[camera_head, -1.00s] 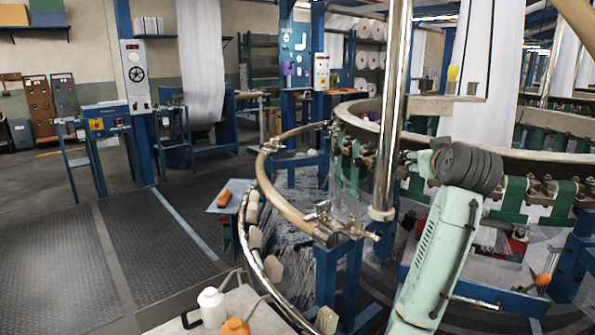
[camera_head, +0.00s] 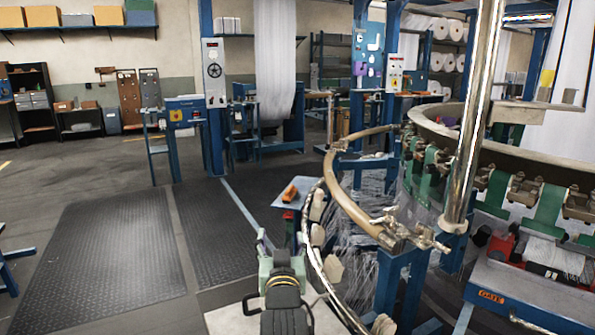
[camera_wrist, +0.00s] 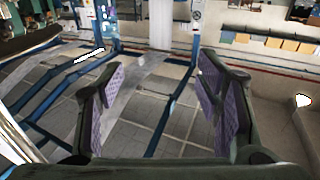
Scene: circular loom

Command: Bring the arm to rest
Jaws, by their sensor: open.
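My gripper (camera_wrist: 162,90) is open in the wrist view, with its two dark, purple-padded fingers wide apart. Nothing is between them; only grey tiled floor and blue posts show beyond. In the head view my pale green arm (camera_head: 283,264), with its black ribbed joint, is low in the middle, left of the curved rail. The fingers cannot be made out in the head view.
The circular loom (camera_head: 540,165) fills the right side. A curved rail (camera_head: 345,200) and a chrome post (camera_head: 474,115) stand close by. A small table (camera_head: 287,202) holds an orange tool. Dark floor mats (camera_head: 105,245) lie clear at left.

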